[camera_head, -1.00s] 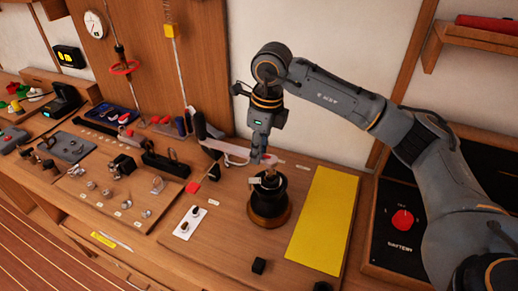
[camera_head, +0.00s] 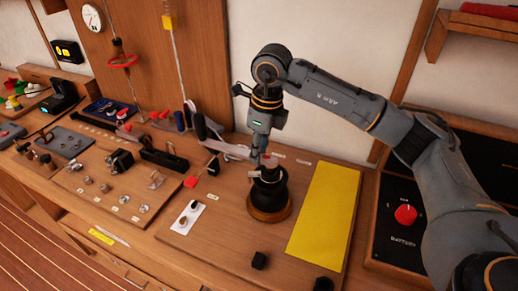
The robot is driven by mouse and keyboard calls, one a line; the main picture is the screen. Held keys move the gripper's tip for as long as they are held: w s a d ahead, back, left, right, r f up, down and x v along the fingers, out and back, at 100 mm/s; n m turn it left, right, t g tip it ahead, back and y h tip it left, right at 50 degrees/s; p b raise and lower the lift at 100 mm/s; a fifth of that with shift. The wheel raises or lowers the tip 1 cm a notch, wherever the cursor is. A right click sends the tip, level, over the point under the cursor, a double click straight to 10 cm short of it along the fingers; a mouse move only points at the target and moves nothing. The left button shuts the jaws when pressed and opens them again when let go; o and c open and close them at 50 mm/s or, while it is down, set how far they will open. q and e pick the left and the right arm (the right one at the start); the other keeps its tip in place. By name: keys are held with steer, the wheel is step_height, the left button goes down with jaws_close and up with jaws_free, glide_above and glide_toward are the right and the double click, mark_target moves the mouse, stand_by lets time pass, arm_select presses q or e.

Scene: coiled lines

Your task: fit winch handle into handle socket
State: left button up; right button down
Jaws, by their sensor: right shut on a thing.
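The winch (camera_head: 268,199), a black drum on a round brown base, stands upright on the wooden bench beside the yellow mat. The handle socket at its top is mostly hidden by my right gripper and the handle. My right gripper (camera_head: 262,157) points down over the winch and is shut on the winch handle (camera_head: 229,149). The handle is a pale bar reaching left from the gripper, with a dark grip end up and to the left. I cannot tell whether the handle's end touches the socket. My left gripper is not in view.
The yellow mat (camera_head: 325,215) is bare, right of the winch. A white plate (camera_head: 187,218) with small knobs lies to the left. A dark panel with a red battery knob (camera_head: 405,214) is at the right.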

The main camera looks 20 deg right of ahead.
steer(key=c, duration=0.7)
jaws_free()
step_height(320, 180, up, 5)
steer(key=p, duration=0.3)
steer(key=shift+r, duration=0.1)
step_height(320, 180, up, 12)
steer(key=s+d, duration=0.1)
stand_by(0.4)
